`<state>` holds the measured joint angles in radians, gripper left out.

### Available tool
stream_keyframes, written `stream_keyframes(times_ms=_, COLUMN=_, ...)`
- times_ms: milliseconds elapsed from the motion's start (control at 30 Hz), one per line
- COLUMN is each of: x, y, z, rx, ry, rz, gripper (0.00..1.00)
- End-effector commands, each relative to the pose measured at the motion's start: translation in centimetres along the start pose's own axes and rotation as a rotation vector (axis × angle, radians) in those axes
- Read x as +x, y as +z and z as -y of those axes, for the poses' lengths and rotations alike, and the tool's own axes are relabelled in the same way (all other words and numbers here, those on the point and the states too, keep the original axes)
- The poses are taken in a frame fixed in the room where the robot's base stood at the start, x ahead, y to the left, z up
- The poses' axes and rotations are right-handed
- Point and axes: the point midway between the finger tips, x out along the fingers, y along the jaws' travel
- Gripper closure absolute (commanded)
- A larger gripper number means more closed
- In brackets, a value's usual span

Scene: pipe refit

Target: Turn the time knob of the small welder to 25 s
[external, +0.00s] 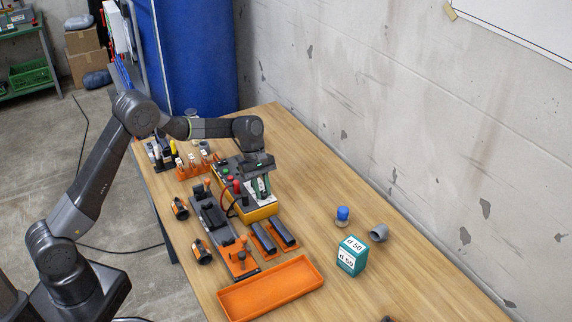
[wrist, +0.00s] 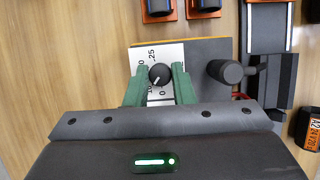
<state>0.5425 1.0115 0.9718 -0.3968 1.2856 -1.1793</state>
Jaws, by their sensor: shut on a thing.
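The knob's white pointer mark slants to the lower left of the picture. The number 25 shows above the knob; other dial numbers are partly hidden by the fingers.
An orange tray (external: 270,290) lies at the near side of the table. A teal box marked d 50 (external: 352,255), a grey elbow (external: 379,233) and a blue-topped fitting (external: 343,214) stand to the right. A black handle (wrist: 225,72) juts close beside my fingers.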

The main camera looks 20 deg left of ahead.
Motion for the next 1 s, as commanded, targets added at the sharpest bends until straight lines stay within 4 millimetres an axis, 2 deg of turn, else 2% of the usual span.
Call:
stream_keyframes(times_ms=33, x=-0.49, y=0.23, z=-0.08, rx=0.040, ry=-0.017, rz=0.000, gripper=1.00)
stream_keyframes(times_ms=1000, x=-0.05, y=0.37, z=-0.60, rx=0.892, ry=-0.367, rz=-0.002, gripper=1.00)
